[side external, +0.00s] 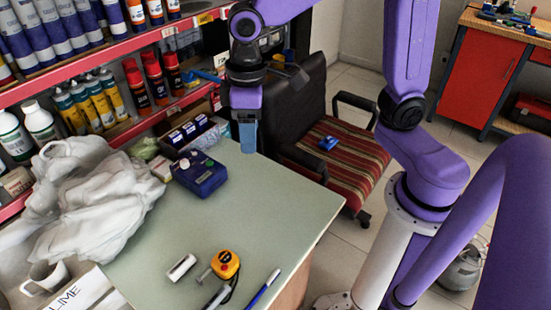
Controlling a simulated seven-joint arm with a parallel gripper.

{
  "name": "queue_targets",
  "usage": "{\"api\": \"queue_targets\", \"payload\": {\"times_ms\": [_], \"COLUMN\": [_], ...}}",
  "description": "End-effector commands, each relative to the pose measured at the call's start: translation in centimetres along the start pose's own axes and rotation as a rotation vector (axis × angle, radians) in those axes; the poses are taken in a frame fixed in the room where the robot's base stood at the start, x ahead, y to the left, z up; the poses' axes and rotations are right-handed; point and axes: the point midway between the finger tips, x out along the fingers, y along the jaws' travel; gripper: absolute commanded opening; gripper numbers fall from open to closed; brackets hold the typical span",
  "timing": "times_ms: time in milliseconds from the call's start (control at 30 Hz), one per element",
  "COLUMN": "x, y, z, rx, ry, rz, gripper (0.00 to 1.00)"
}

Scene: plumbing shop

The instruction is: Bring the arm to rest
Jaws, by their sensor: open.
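My gripper (247,138) hangs pointing down over the far right corner of the grey-green counter (262,205), beside the shelves. It is open, and I see no object held in it. It is seen edge-on, so one finger largely hides the other. My purple arm reaches to it from the top of the view, and its black wrist joint is just above the gripper. The gap between the fingertips and the counter is hard to judge. A dark blue box (198,175) stands to the left of the gripper, apart from it.
White plastic bags (100,195) and a mug (45,278) crowd the counter's left. A yellow tape measure (225,264), a white block (181,267) and a blue pen (262,289) lie at the front. Red-edged shelves (130,42) stand behind; a striped chair (345,160) is right. The counter's middle is clear.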

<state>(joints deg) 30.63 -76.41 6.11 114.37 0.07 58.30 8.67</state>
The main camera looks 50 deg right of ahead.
Motion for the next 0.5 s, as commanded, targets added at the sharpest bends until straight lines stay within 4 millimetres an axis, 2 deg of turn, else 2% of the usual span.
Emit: {"api": "queue_targets", "payload": {"times_ms": [33, 300, 400, 500], "x": [-0.1, 0.6, 1.1, 1.6], "y": [-0.5, -2.0, -2.1, -2.1], "z": [2.1, 12.1, 15.1, 17.4], "rx": [-0.046, -0.279, -0.351, -0.405], "ry": [0.002, 0.007, 0.008, 0.008], "rz": [-0.001, -0.006, -0.007, -0.008], "gripper": [0.56, 0.56, 0.56, 0.56]}}
